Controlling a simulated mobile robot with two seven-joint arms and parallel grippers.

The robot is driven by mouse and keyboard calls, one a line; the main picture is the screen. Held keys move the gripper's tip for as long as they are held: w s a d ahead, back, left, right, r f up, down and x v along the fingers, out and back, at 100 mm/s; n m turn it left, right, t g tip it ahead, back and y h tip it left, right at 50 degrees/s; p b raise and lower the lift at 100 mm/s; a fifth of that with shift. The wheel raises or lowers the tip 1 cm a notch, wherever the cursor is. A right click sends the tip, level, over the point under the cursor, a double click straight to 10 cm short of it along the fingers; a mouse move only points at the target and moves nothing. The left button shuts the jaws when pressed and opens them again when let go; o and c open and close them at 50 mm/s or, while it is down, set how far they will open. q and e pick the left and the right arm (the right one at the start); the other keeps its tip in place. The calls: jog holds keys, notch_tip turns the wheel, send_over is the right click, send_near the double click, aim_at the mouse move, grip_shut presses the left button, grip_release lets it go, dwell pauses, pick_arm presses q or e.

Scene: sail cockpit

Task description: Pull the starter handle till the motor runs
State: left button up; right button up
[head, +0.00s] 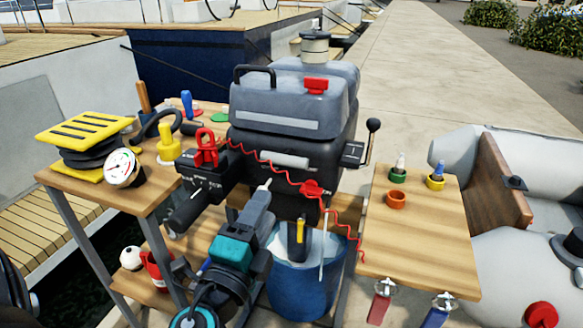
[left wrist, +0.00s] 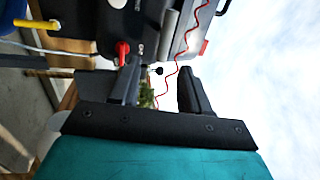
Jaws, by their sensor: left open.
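The outboard motor stands in the middle of the head view, with a grey cowling (head: 290,98) over a black body. A light grey bar that looks like the starter handle (head: 285,160) lies across its front. My left gripper (head: 264,192) is in front of the motor, below and a little left of that bar, apart from it. In the left wrist view its two dark fingers (left wrist: 158,92) are apart with nothing held between them. I cannot pick out the handle surely in that view. My right gripper is not in view.
A coiled red cord (head: 265,160) crosses the motor's front. A tiller (head: 190,205) with a red clip (head: 205,148) juts out left; a black-knobbed lever (head: 372,127) stands right. A blue bucket (head: 300,290) is below. Wooden side tables (head: 425,230) flank the motor.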

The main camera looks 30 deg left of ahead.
aim_at(285, 164)
pick_arm(q)
jog(key=x, duration=0.3)
jog(key=p+x, duration=0.1)
jog(key=x, duration=0.3)
jog(key=r+p+x, duration=0.1)
jog(key=x, duration=0.3)
jog(key=shift+a, duration=0.1)
jog(key=shift+x, duration=0.85)
grip_shut()
